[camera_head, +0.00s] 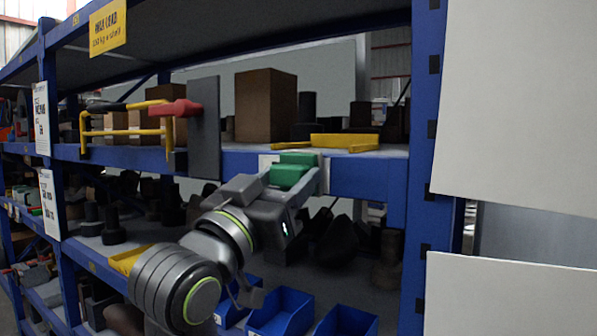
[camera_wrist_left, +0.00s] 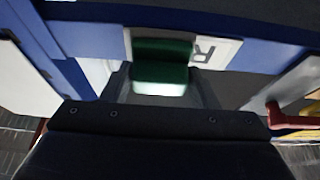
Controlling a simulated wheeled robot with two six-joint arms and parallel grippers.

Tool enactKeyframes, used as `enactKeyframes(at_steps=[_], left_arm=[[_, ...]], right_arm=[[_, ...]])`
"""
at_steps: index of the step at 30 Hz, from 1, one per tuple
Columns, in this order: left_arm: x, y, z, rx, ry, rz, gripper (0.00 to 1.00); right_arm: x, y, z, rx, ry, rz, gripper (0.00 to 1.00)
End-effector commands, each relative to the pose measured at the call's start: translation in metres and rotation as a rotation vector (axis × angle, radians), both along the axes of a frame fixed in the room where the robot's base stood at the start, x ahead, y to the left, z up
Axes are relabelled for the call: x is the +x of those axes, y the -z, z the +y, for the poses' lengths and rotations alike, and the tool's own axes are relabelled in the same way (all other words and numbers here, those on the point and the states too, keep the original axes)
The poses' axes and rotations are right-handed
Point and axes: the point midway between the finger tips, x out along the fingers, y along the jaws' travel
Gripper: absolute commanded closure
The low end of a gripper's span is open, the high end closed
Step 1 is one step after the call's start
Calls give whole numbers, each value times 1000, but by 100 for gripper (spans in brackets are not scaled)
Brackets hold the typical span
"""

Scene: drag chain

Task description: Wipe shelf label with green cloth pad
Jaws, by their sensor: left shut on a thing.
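The green cloth pad (camera_head: 291,171) is held in my left gripper (camera_head: 296,179) at the front of the blue shelf beam. In the left wrist view the green pad (camera_wrist_left: 160,77) sits between the two fingers of my left gripper (camera_wrist_left: 162,88), which is shut on it. The white shelf label (camera_head: 265,162) is on the beam, partly hidden behind the pad. In the left wrist view the label (camera_wrist_left: 217,53) shows a dark letter beside the pad. The pad overlaps the label; whether it touches cannot be told for sure. My right gripper is not in view.
Above the beam, a yellow tray (camera_head: 345,140) and a brown box (camera_head: 265,105) stand on the shelf. Blue bins (camera_head: 281,312) sit below. A blue post (camera_head: 425,130) rises at right.

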Motion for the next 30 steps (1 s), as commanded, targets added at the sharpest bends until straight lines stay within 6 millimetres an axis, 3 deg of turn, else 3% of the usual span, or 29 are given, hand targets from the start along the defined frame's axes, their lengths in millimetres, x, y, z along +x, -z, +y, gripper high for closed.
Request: enactKeyframes(at_steps=[30], left_arm=[[27, -1, 56, 3, -5, 3, 64]], right_arm=[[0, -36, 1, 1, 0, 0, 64]])
